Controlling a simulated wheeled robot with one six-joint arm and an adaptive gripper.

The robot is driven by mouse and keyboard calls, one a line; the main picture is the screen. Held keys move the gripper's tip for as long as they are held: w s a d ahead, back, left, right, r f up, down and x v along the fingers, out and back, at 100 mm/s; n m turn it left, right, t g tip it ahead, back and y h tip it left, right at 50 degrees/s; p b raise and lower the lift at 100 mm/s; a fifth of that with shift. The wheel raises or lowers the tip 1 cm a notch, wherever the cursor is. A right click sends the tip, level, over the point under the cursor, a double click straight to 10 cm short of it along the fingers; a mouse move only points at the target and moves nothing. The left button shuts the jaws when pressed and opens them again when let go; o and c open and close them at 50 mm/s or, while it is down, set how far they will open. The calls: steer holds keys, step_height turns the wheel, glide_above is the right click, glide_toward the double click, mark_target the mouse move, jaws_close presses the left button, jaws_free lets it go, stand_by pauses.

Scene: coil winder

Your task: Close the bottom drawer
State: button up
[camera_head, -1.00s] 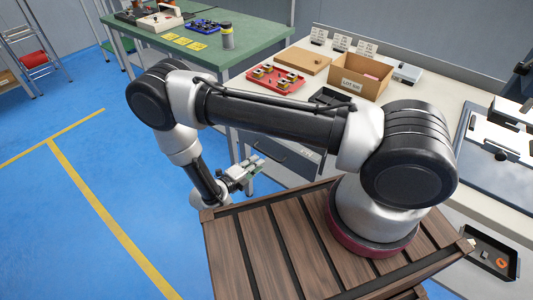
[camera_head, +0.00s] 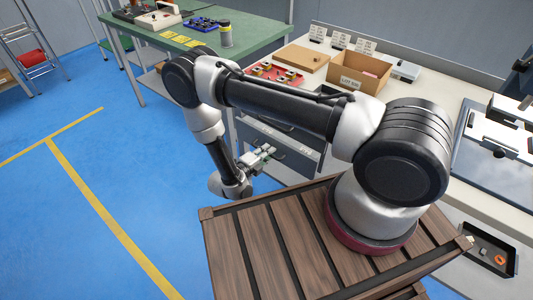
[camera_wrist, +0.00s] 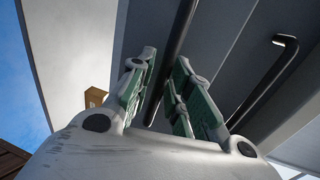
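The grey drawer unit (camera_head: 296,158) is under the white bench, partly hidden by my arm in the head view. Its fronts carry small light labels. My gripper (camera_head: 264,154) is low in front of these fronts. In the wrist view, my gripper's green-padded fingers (camera_wrist: 166,62) are apart, and a dark bar handle (camera_wrist: 180,35) runs between them. I cannot tell whether either finger touches it. A second dark handle (camera_wrist: 268,82) is on the grey panel to the right. I cannot tell which handle is the bottom drawer's, or how far that drawer stands out.
The white bench (camera_head: 415,110) holds a red tray (camera_head: 262,72), a cardboard box (camera_head: 357,82) and a wooden board. A green table (camera_head: 255,38) stands behind. A wooden-slatted top (camera_head: 265,250) lies under my arm's base. Blue floor on the left is clear.

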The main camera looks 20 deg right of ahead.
mark_target(274, 146)
jaws_close()
steer(key=x, duration=0.4)
steer(key=shift+w+d+r, duration=0.1)
steer(key=shift+d+r, duration=0.1)
steer(key=shift+r, duration=0.25)
steer(key=shift+o, duration=0.3)
jaws_free()
steer(key=shift+d, duration=0.1)
steer(key=v, duration=1.2)
